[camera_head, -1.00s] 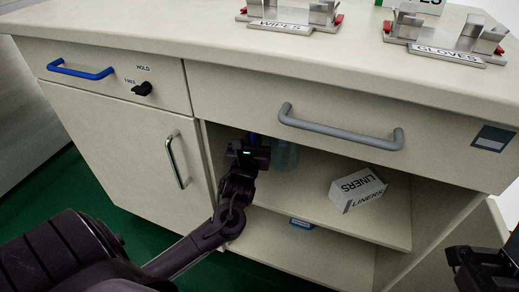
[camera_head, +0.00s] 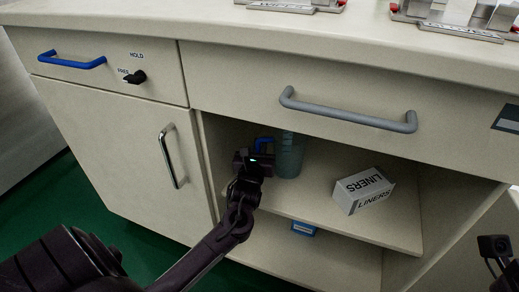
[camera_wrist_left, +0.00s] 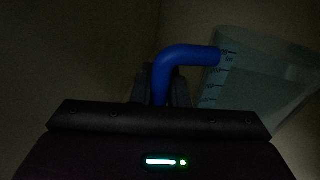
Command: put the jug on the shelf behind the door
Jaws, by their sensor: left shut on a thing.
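The jug (camera_head: 289,160) is translucent blue-green with a blue handle. In the head view it is inside the open cabinet compartment, over the left part of the shelf (camera_head: 325,217); I cannot tell whether its base touches. My left gripper (camera_head: 257,158) reaches in from the front left and is shut on the jug's handle. The left wrist view shows the blue handle (camera_wrist_left: 180,58) between the fingers and the graduated jug body (camera_wrist_left: 255,80) to the right, tilted in that picture. A closed door (camera_head: 150,150) with a chrome handle is left of the opening. My right gripper (camera_head: 494,248) shows only partly at the right edge.
A white LINERS box (camera_head: 363,190) sits on the shelf, right of the jug. A blue object (camera_head: 303,228) lies below the shelf front. A drawer with a grey handle (camera_head: 345,113) is above the opening. The shelf between jug and box is clear.

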